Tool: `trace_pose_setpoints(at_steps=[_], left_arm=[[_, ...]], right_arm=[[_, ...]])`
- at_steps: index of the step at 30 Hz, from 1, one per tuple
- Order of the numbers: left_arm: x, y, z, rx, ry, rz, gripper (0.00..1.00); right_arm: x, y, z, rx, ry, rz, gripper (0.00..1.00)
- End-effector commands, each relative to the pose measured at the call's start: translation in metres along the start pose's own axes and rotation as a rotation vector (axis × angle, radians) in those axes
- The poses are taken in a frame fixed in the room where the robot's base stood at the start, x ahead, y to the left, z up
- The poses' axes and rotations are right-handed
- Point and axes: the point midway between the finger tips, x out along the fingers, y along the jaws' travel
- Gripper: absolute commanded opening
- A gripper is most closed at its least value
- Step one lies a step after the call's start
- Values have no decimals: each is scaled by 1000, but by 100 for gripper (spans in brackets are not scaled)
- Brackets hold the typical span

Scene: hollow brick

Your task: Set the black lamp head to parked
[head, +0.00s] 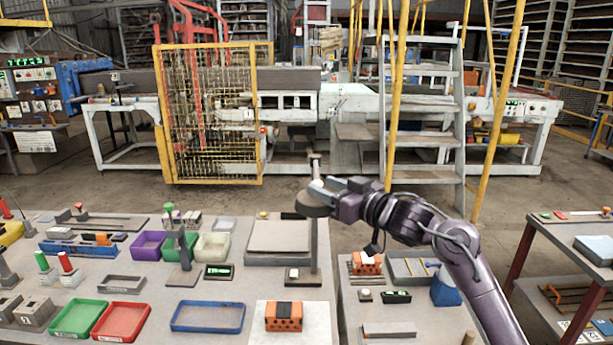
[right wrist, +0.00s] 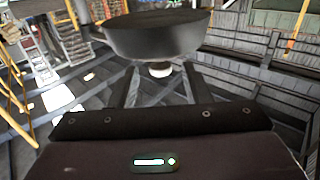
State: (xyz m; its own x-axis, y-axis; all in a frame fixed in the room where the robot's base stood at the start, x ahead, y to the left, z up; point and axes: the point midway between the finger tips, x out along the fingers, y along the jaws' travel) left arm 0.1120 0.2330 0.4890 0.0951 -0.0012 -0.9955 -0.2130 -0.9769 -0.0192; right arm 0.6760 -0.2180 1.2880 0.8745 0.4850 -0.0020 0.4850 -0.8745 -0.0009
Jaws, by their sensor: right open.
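The lamp head (head: 311,206) is a dark, shallow dome above the right edge of the large table. It hangs by a grey upright post (head: 316,245). In the right wrist view, the lamp head (right wrist: 155,36) is a wide black bowl shape with a small pale part under it. My right gripper (head: 318,187) comes in from the right at the lamp head, its fingers partly overlapping it. In the right wrist view, the fingers of my right gripper (right wrist: 159,78) are apart, just below the lamp head in the picture. I cannot tell whether they touch it. My left gripper is out of view.
The large table (head: 260,290) holds bins, trays and an orange brick (head: 284,316) on a white sheet. A grey square plate (head: 278,236) lies left of the post. A smaller table with another brick (head: 367,262) stands under my right arm.

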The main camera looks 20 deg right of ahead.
Motion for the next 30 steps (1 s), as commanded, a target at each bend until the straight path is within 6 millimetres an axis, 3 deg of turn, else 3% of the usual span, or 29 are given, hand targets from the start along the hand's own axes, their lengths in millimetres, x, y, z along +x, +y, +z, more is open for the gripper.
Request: trace_pose_setpoints(at_steps=[9,20,30], left_arm=[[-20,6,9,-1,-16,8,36],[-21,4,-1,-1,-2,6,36],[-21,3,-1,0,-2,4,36]], right_arm=[[45,0,-3,3,1,0,43],[52,0,0,-1,0,1,43],[52,0,0,0,0,1,0]])
